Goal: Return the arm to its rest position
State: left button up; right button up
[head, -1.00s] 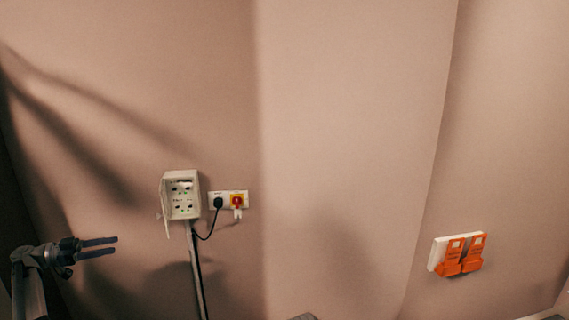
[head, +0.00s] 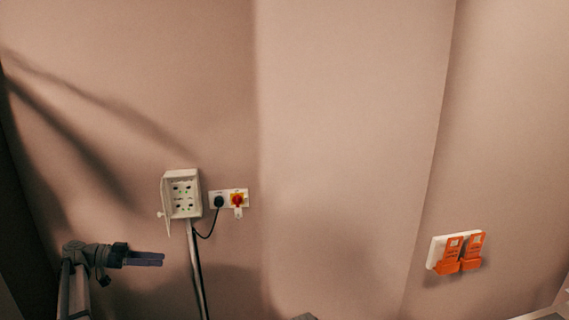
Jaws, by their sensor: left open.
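My left gripper (head: 146,259) shows at the lower left of the head view, on my left arm (head: 75,285), which comes up from the bottom edge. Its fingers point right and it is seen nearly side-on, so the gap between them hardly shows. It is open and nothing shows in it. It appears in front of the wall, below and left of the white wall box. My right gripper is not in view.
A white box (head: 183,194) with its door swung open at left is on the wall above a conduit (head: 196,275). Orange holders (head: 461,253) hang at the right. The middle wall is bare.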

pick_arm(q)
jog(key=s+d+f+n+g+y, duration=0.1)
jog(key=s+d+f+g+y, duration=0.2)
jog(key=d, duration=0.5)
jog(key=s+d+f+n+y, duration=0.15)
jog(key=s+d+f, duration=0.25)
jog(key=d, duration=0.5)
jog(key=s+d+f+n+g+y, duration=0.2)
jog(key=s+d+f, duration=0.15)
jog(key=d, duration=0.45)
jog(key=s+d+f+n+y, duration=0.1)
jog(key=s+d+f+y, duration=0.1)
jog(key=s, duration=0.3)
jog(key=s+d+f+n+y, duration=0.1)
jog(key=s+d+f+y, duration=0.1)
jog(key=s, duration=0.4)
jog(key=s+d+f+n+t+y, duration=0.1)
jog(key=s+d+f+y, duration=0.1)
jog(key=s+d+y, duration=0.2)
jog(key=shift+s+f+y, duration=0.2)
jog(key=shift+s+y, duration=0.75)
jog(key=shift+s, duration=0.15)
